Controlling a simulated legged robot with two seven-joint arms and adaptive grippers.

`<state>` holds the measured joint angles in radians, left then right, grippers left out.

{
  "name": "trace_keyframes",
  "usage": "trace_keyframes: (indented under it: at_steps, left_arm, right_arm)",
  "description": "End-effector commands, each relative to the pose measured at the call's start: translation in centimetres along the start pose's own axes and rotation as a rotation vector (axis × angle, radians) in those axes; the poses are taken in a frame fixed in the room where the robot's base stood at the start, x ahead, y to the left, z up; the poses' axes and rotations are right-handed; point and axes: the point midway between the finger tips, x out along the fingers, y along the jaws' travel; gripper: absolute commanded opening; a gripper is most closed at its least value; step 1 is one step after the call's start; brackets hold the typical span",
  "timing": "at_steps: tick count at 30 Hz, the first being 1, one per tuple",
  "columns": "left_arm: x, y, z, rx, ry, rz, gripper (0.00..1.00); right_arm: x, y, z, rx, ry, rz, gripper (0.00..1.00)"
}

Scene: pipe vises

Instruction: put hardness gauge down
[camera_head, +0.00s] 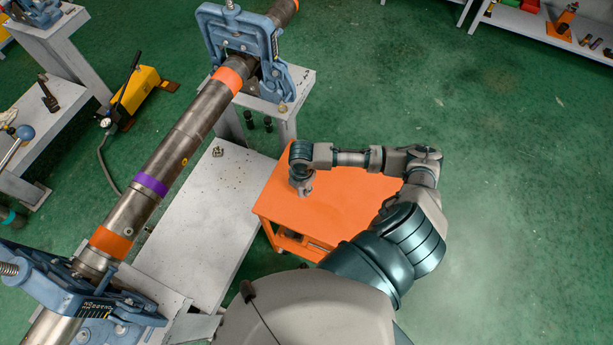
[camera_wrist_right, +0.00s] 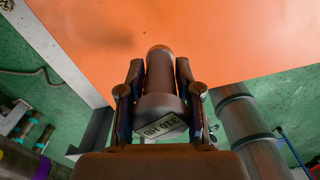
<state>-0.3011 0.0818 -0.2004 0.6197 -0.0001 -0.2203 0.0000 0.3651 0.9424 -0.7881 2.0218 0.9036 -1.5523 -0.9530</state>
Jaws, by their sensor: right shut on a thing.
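The hardness gauge (camera_wrist_right: 160,85) is a dark brown-grey cylinder with a small pale display at its near end, seen in the right wrist view. My right gripper (camera_wrist_right: 159,76) is shut on it, with one finger on each side. In the head view my right gripper (camera_head: 302,184) points down over the left part of the orange cart top (camera_head: 345,213). The gauge is mostly hidden by my wrist there. I cannot tell whether it touches the cart top. My left gripper is not in view.
A long pipe (camera_head: 180,135) with orange and purple bands lies in two blue vises, the far one (camera_head: 240,45) and the near one (camera_head: 75,295). A white table (camera_head: 205,215) stands left of the cart. The cart top looks clear around my gripper.

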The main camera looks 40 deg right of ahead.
Motion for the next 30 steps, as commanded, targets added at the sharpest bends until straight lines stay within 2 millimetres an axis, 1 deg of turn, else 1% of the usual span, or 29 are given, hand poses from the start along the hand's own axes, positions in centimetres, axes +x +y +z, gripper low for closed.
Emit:
trace_keyframes:
  at_steps: [1, 3, 6, 9, 11, 13, 19, 27, 28, 29, 30]
  left_arm:
    - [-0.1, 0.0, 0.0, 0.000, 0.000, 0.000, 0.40]
    - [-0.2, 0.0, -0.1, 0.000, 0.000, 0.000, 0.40]
    - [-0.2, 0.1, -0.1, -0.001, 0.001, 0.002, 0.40]
    - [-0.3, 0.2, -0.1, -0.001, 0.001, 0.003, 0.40]
    - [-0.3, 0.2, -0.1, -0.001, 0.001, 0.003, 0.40]
    - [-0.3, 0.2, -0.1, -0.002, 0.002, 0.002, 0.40]
    - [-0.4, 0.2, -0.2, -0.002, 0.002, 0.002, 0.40]
    - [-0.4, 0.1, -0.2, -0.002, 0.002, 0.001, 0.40]
    - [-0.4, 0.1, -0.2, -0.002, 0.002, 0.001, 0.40]
    - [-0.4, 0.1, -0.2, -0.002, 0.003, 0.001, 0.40]
    - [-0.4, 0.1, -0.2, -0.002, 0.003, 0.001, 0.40]
  right_arm:
    - [0.0, 0.7, 1.4, 0.005, -0.003, 0.001, 0.00]
    - [0.2, 1.5, 2.9, 0.005, -0.001, 0.001, 0.00]
    - [0.3, 2.3, 4.3, 0.003, -0.002, 0.001, 0.00]
    - [0.4, 2.8, 5.0, 0.001, -0.002, 0.000, 0.00]
    - [0.5, 2.9, 5.2, 0.000, -0.001, 0.000, 0.00]
    - [1.1, 2.9, 5.2, 0.000, -0.001, 0.000, 0.00]
    - [3.9, 2.8, 5.4, 0.001, 0.000, 0.000, 0.00]
    - [4.1, 2.8, 5.5, 0.000, 0.000, 0.001, 0.00]
    - [4.1, 2.8, 5.5, 0.000, 0.000, 0.000, 0.39]
    - [4.1, 2.8, 5.5, 0.000, 0.000, 0.000, 0.46]
    - [4.1, 2.8, 5.5, 0.000, 0.000, 0.000, 0.56]
